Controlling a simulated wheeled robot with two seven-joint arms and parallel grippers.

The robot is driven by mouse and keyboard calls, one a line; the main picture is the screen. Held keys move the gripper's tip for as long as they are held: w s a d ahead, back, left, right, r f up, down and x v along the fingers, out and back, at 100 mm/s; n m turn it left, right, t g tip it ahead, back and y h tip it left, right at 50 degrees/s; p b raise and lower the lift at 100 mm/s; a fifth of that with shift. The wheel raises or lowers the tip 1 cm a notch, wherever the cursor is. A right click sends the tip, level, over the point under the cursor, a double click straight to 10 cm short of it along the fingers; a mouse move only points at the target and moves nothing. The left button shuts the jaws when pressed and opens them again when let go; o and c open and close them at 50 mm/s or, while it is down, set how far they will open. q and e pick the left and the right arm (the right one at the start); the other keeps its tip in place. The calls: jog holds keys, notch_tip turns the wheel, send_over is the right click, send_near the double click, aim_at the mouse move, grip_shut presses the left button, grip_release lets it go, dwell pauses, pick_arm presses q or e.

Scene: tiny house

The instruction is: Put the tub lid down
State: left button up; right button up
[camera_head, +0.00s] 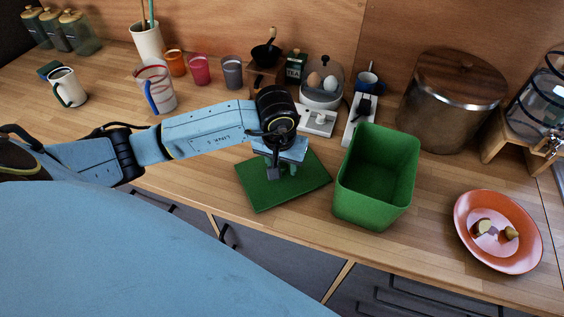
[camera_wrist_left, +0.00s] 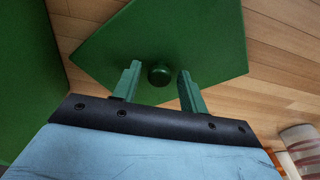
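The green tub lid (camera_head: 255,194) lies on the wooden counter to the left of the green tub (camera_head: 372,205) and looks flat. The tub stands upright with its top open and looks empty. My left gripper (camera_head: 281,168) is over the lid, pointing down. In the left wrist view, the lid (camera_wrist_left: 200,40) has a round knob (camera_wrist_left: 159,74). The two fingers of my left gripper (camera_wrist_left: 158,82) are apart on either side of the knob, with gaps to it. The tub's wall (camera_wrist_left: 28,75) shows at the left there. My right gripper is not in view.
An orange plate (camera_head: 470,245) with food pieces lies right of the tub. Cups (camera_head: 156,90) stand at the back left. Counter left of the lid is bare.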

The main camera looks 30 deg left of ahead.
pick_arm(q)
jog(key=shift+r, duration=0.1)
jog(key=shift+r, duration=0.3)
notch_tip(320, 180, up, 11)
jog(key=s, duration=0.1)
jog(key=shift+s+d+r, duration=0.2)
jog(key=shift+s, duration=0.15)
dwell(0.3)
